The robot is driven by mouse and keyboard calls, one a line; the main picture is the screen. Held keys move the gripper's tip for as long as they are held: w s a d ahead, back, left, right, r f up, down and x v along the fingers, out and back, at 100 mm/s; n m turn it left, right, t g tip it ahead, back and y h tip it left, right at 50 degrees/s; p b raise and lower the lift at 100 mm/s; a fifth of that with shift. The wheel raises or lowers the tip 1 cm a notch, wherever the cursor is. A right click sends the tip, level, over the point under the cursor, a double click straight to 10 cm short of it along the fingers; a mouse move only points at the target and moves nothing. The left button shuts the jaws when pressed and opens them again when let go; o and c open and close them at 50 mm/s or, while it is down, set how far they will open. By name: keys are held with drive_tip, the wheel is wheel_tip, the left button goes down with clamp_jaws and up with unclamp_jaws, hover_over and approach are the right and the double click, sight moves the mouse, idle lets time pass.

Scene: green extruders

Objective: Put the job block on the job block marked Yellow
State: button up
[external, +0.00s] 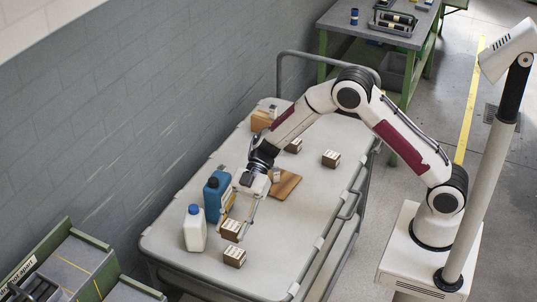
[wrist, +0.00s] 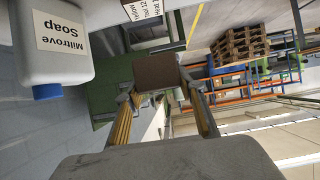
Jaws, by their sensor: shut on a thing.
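My gripper (external: 237,225) is shut on a brown job block (external: 231,229) with a pale top, low over the front part of the cart. In the wrist view the brown block (wrist: 156,70) sits between the fingertips of my gripper (wrist: 157,88). A second job block (external: 235,256) stands on the cart just in front of the held one. A white label reading Yellow (wrist: 142,9) shows upside down at the top of the wrist view, partly cut off. I cannot tell whether the held block touches the cart top.
A white bottle (external: 194,229) and a blue bottle (external: 214,194) stand left of my gripper. A wooden board (external: 286,184) lies behind it. More blocks (external: 331,158) (external: 294,145) and an orange-brown box (external: 261,121) stand farther back. The cart's right front is clear.

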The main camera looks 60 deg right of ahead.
sight(233, 234)
drive_tip(key=shift+f, duration=1.5)
drive_tip(key=shift+f, duration=1.85)
drive_tip(key=shift+f, duration=0.15)
drive_tip(key=o, duration=1.1)
drive_tip(key=shift+v, duration=1)
drive_tip(key=v, duration=1)
